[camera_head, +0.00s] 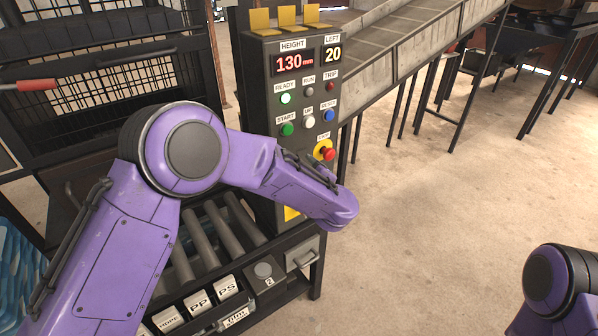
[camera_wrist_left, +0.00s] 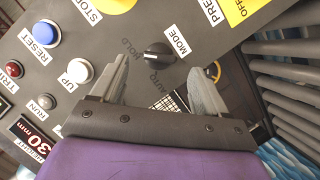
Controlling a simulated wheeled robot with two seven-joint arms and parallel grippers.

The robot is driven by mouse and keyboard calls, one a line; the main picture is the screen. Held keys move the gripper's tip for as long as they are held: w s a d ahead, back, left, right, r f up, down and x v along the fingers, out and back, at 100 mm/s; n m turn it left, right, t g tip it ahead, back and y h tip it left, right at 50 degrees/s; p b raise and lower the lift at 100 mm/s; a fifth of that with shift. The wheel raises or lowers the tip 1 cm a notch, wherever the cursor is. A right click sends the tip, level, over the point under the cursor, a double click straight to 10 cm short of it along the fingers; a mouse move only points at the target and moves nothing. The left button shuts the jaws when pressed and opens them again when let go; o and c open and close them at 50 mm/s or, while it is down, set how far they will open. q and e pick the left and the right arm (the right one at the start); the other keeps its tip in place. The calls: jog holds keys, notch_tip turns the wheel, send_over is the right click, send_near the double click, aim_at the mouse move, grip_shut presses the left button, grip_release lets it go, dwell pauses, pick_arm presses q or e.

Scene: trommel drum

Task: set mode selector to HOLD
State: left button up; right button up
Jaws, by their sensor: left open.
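The mode selector (camera_wrist_left: 157,55) is a black knob on the dark control panel in the left wrist view, beside a MODE label (camera_wrist_left: 177,42). A HOLD marking (camera_wrist_left: 125,48) lies to its left, and another marking below it is partly covered by my gripper. A pale mark shows on the knob's left side; I cannot tell exactly which label it points at. My left gripper (camera_wrist_left: 158,66) is open, its fingers on either side of the knob's position, with no clear contact. In the head view my left arm hides the selector. My right gripper is out of view.
The control panel (camera_head: 297,108) carries a red stop button (camera_head: 327,153), a blue reset button (camera_head: 329,115) and a green start button (camera_head: 287,130). Its display reads 130 mm. Rollers (camera_head: 225,229) and labelled blocks (camera_head: 198,300) sit below. Open floor (camera_head: 440,210) lies to the right.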

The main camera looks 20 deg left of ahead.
pick_arm(q)
jog(key=b+v, duration=0.1)
jog(key=v, duration=0.5)
jog(key=shift+s, duration=0.1)
